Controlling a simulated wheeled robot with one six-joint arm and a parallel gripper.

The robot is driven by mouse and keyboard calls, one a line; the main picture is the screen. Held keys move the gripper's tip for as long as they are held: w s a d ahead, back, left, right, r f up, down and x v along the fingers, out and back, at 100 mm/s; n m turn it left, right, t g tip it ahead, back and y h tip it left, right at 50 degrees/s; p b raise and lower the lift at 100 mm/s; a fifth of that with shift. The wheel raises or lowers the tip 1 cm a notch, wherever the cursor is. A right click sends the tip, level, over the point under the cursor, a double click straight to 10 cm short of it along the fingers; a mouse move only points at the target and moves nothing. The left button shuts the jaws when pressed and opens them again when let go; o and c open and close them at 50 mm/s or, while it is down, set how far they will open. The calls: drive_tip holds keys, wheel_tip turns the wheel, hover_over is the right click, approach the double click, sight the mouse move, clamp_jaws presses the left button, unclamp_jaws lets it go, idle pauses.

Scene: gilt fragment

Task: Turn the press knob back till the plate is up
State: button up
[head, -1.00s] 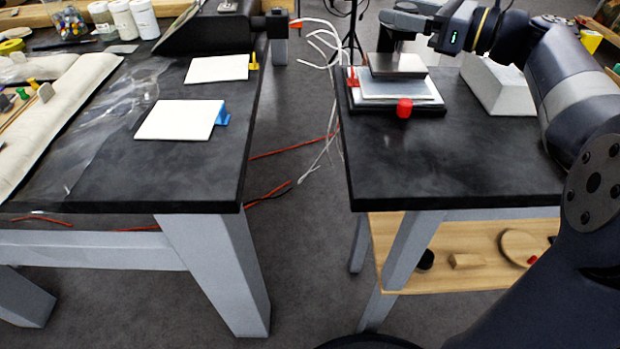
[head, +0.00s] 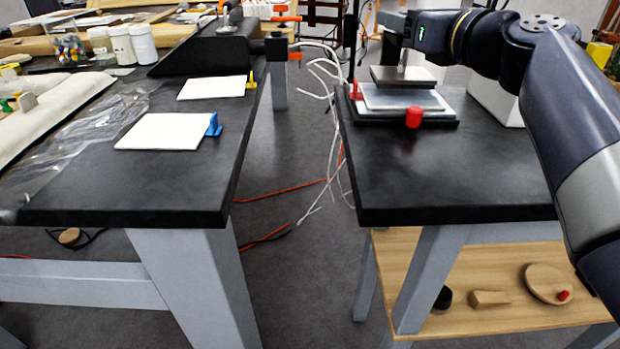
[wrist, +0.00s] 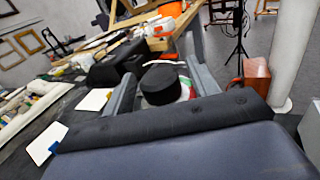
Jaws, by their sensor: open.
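The press stands on the right-hand black table in the head view. It has a black base (head: 440,123), a silver sheet (head: 400,98) on it, a dark plate (head: 404,77) above the sheet and a metal post rising from that plate. A black round knob (wrist: 160,88) shows in the wrist view between the two grey fingers of my gripper (wrist: 160,68). The fingers are open, with a gap visible beside the knob. In the head view my gripper (head: 398,24) is over the post, and the knob is hard to make out there.
A red cylinder (head: 414,117) is at the front of the press base and a small red piece (head: 355,90) at its left. A pale block (head: 492,98) stands right of the press. The left table holds two white cards (head: 168,131). The right table's front is clear.

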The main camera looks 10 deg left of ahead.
drive_tip(key=shift+a+r+m+t+h+p, duration=0.15)
drive_tip(key=shift+m+t+h+p, duration=0.55)
drive_tip(key=shift+h, duration=0.4)
drive_tip(key=m+h+p, duration=0.1)
drive_tip(key=h+p, duration=0.1)
drive_tip(key=p, duration=0.1)
drive_tip(key=shift+r+m+t, duration=0.15)
drive_tip(key=shift+m+t, duration=0.15)
drive_tip(key=shift+t, duration=0.1)
drive_tip(key=shift+m+h+p, duration=0.4)
drive_tip(key=shift+h+p, duration=0.2)
drive_tip(key=shift+p, duration=0.35)
drive_tip(key=m+h+p, duration=0.2)
drive_tip(key=h+p, duration=0.1)
drive_tip(key=p, duration=0.3)
drive_tip(key=m+t+h+p, duration=0.1)
drive_tip(key=m+h+p, duration=0.1)
drive_tip(key=p, duration=0.4)
drive_tip(key=shift+h, duration=0.8)
